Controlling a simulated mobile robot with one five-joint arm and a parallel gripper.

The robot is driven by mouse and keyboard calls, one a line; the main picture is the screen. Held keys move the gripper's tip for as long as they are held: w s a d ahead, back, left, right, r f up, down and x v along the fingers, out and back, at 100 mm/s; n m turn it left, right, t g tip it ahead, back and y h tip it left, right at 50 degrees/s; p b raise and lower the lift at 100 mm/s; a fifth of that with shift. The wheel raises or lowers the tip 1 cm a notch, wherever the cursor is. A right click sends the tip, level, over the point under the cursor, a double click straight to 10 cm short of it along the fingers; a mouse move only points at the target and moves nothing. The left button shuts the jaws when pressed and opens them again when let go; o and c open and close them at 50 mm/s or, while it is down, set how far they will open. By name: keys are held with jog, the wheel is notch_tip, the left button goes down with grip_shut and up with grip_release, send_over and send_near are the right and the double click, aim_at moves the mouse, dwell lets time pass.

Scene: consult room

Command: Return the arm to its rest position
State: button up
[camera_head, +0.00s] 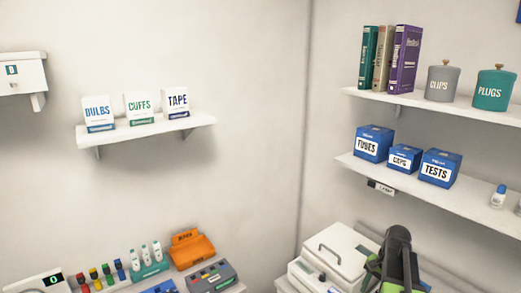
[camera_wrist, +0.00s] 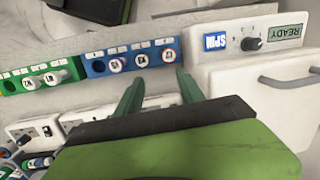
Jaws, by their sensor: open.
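My gripper (camera_wrist: 160,84) shows in the wrist view, with its two green fingers apart and nothing between them. The fingers point toward a blue rack (camera_wrist: 93,68) holding several white-capped round items; I cannot tell from this view how far off it is. In the head view, my black and green arm stands at the lower right, in front of a white machine (camera_head: 332,258). My fingertips cannot be made out in the head view.
A wrist-view white machine (camera_wrist: 228,82) has a knob and a READY display. A green rack (camera_wrist: 38,81) is at left. Shelves (camera_head: 425,112) of boxes and jars hang at right; a small shelf (camera_head: 150,131) hangs at left. An orange bin (camera_head: 194,250) sits lower left.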

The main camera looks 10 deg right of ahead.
jog(key=w+a+n+h, duration=0.25)
jog(key=a+n, duration=0.85)
jog(key=a, duration=2)
notch_tip(320, 180, down, 12)
jog(key=s+b, duration=0.1)
jog(key=b, duration=1.1)
jog(key=shift+s+a+f+n+y, duration=0.25)
jog(key=shift+s+a+n+y, duration=0.1)
jog(key=shift+s+n+y, duration=0.1)
